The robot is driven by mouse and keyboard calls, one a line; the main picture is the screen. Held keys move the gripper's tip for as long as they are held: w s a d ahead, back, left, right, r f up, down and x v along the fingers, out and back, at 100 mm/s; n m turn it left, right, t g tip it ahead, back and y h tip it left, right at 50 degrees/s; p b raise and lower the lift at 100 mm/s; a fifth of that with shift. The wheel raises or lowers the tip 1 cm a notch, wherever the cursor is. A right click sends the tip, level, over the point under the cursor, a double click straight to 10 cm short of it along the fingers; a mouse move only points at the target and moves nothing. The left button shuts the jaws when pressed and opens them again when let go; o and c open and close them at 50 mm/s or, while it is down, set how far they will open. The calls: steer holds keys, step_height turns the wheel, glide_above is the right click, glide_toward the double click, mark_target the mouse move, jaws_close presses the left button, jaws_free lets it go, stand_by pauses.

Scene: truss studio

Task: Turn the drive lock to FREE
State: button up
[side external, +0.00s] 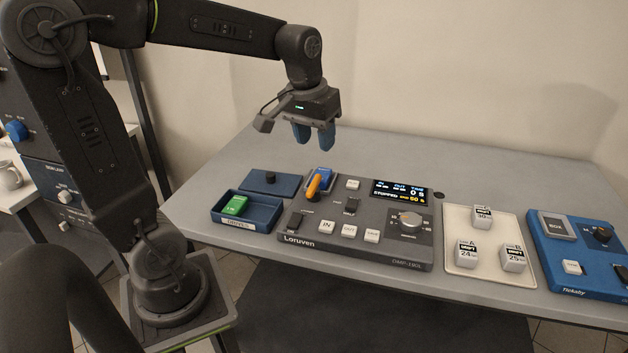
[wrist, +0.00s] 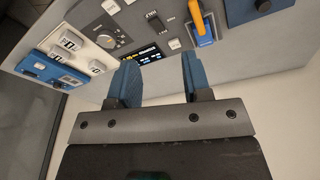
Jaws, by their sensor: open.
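The grey Loruven panel (side external: 350,245) lies on the table in the side view. An orange lever (side external: 314,187) sits on a blue plate at its back left. It looks like the drive lock, but I cannot read its label. In the wrist view the orange lever (wrist: 199,18) is at the top edge, partly cut off. My gripper (side external: 314,136) is open and empty, high above the table behind the panel. Its blue fingers also show in the wrist view (wrist: 160,72), apart from everything.
The panel has a display reading STOPPED (side external: 399,192), a round knob (side external: 409,222), switches and white keys. A white tray (side external: 455,262) with white cubes and a blue device (side external: 572,240) stand right.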

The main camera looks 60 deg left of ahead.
mark_target(314, 183)
steer(key=w+a+f+n+g, duration=0.2)
steer(key=w+a+f+n, duration=0.25)
steer(key=a, duration=0.55)
steer(key=shift+m+h, duration=0.3)
steer(key=shift+m, duration=0.15)
steer(key=f, duration=1.3)
steer(key=shift+w+a+f, duration=0.1)
steer(key=shift+w+f, duration=0.15)
steer(key=shift+w, duration=0.1)
jaws_close()
